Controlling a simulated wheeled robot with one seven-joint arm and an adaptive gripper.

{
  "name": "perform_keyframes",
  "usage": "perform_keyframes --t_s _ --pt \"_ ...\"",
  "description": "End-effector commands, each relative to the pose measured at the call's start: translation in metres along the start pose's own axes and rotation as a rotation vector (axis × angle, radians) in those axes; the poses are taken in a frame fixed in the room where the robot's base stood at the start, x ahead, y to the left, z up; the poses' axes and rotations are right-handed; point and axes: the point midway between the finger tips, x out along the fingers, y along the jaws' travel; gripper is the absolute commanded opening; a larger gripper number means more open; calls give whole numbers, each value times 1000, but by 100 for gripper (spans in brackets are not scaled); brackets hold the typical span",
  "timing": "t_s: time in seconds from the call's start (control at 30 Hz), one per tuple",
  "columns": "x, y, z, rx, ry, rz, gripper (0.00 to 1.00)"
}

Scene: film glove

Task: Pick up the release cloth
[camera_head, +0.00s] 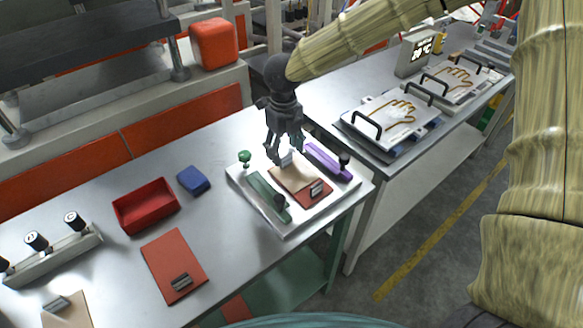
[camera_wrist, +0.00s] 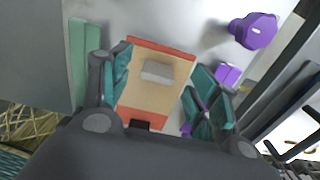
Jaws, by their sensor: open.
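A tan cloth (camera_head: 290,176) with a grey block-like tab (camera_head: 287,159) lies over a red sheet (camera_head: 318,196) on a white plate at the table's right end. Which piece is the release cloth is not labelled. In the wrist view the tan cloth (camera_wrist: 140,100) and its grey tab (camera_wrist: 157,71) lie between my fingers, with a red edge showing beyond. My gripper (camera_head: 286,157) is open, pointing down over the tab; it also shows in the wrist view (camera_wrist: 162,82). I cannot tell whether the fingers touch anything.
A green bar (camera_head: 267,197) and a purple bar (camera_head: 326,160) flank the cloth on the white plate (camera_head: 290,228). A red tray (camera_head: 146,205), blue block (camera_head: 193,180), another red sheet (camera_head: 172,262) and another tan sheet (camera_head: 72,313) lie left.

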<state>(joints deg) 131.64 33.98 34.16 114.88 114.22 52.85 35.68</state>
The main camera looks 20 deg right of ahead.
Motion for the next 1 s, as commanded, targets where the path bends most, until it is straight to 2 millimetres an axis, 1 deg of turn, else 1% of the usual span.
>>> perform_keyframes --t_s 0.13,0.23,0.37,0.57,0.67,0.8,0.83,1.0 --pt "19 -1 0 -1 3 -1 61" --pt "30 -2 1 -1 3 0 61" --pt "35 -2 2 -2 1 0 61" --pt "35 -2 1 -2 0 0 61" --pt "35 -2 1 -2 0 0 44" --pt "35 -2 1 -1 0 0 19" --pt "35 -2 1 -1 0 0 15" --pt "35 -2 1 -1 0 0 15"
